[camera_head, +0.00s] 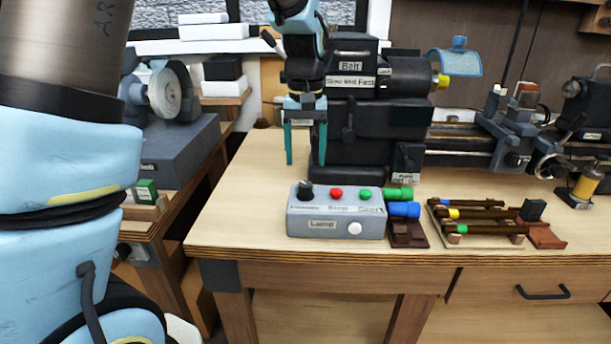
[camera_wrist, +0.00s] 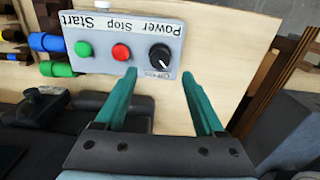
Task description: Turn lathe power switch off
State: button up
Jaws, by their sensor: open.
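The grey control box (camera_head: 333,225) sits near the front edge of the bench. Its top carries a black power knob (camera_head: 305,191), a red stop button (camera_head: 336,194) and a green start button (camera_head: 365,195). In the wrist view the box is upside down, with the power knob (camera_wrist: 160,57) at its right end and a pale pointer line on it. My gripper (camera_head: 305,160) is open and empty, its teal fingers pointing down above the bench behind the box. In the wrist view the gripper (camera_wrist: 165,75) spans the knob's sideways position, with the knob beyond the fingertips, apparently untouched.
The black lathe (camera_head: 360,130) stands behind the box. Blue and green cylinders (camera_head: 403,208) lie at the box's right. A rack of brown tools (camera_head: 480,220) is further right. A grinder (camera_head: 166,92) stands at left. Bare bench (camera_head: 240,200) lies left of the box.

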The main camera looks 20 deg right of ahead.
aim_at(305, 184)
jog(key=shift+r, duration=2.25)
jog(key=shift+a, duration=0.1)
jog(key=s+a+f+n, duration=0.1)
jog(key=a+f, duration=0.2)
jog(key=a, duration=0.7)
jog(key=s+a+f+n+t, duration=0.1)
jog(key=a+f, duration=0.2)
jog(key=a, duration=0.6)
jog(key=s+a+f+n, duration=0.1)
jog(key=s+a+f, duration=0.1)
jog(key=a, duration=0.8)
jog(key=shift+a+f+n+t, duration=0.3)
jog(key=shift+f, duration=0.6)
jog(key=shift+w, duration=0.1)
